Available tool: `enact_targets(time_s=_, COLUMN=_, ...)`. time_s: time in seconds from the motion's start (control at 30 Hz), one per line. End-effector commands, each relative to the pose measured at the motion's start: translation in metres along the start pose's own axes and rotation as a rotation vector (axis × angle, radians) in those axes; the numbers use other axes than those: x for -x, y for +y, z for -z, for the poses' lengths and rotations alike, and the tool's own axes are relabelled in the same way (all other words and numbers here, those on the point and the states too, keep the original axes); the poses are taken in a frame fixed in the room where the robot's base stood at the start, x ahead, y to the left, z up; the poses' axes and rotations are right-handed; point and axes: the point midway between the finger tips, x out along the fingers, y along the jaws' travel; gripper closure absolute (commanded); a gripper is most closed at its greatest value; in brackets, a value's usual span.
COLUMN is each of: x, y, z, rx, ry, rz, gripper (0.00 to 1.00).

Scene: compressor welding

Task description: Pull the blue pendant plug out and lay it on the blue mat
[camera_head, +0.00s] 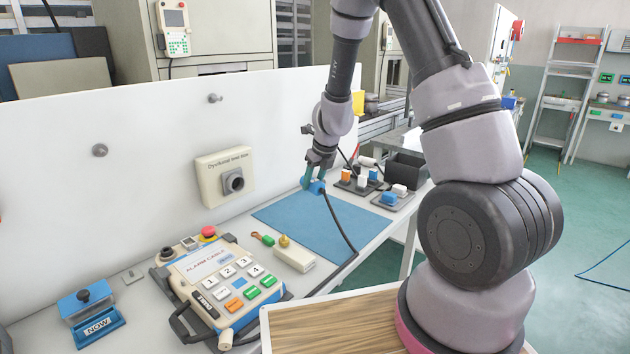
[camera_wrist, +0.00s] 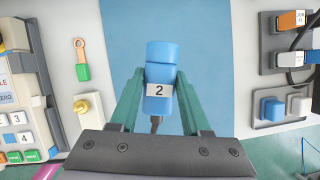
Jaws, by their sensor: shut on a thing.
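The blue pendant plug (camera_wrist: 161,75), labelled 2, is between the green fingers of my gripper (camera_wrist: 161,100) in the wrist view. The gripper is shut on it. The blue mat also fills the middle of the wrist view (camera_wrist: 205,50). The wall socket (camera_head: 233,181) on the cream test box is empty. I cannot tell the exact height of the plug over the mat.
A teach pendant (camera_head: 222,275) with numbered keys lies left of the mat. A green-handled lug (camera_head: 262,239) and a brass-topped block (camera_head: 294,254) lie near the mat's left edge. Connector blocks with coloured plugs (camera_head: 358,180) stand at the right.

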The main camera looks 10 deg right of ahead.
Motion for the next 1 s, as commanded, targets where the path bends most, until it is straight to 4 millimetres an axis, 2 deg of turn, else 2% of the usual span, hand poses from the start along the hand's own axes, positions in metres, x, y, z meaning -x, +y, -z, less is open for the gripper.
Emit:
enact_targets(time_s=0.2, x=0.003, y=-0.004, z=0.001, rx=-0.127, ry=0.001, rz=0.052, gripper=1.00)
enact_targets(time_s=0.67, x=0.005, y=-0.005, z=0.003, rx=-0.142, ry=-0.007, rz=0.053, gripper=1.00)
enact_targets(time_s=1.0, x=-0.018, y=-0.006, z=0.012, rx=-0.141, ry=-0.005, rz=0.053, gripper=1.00)
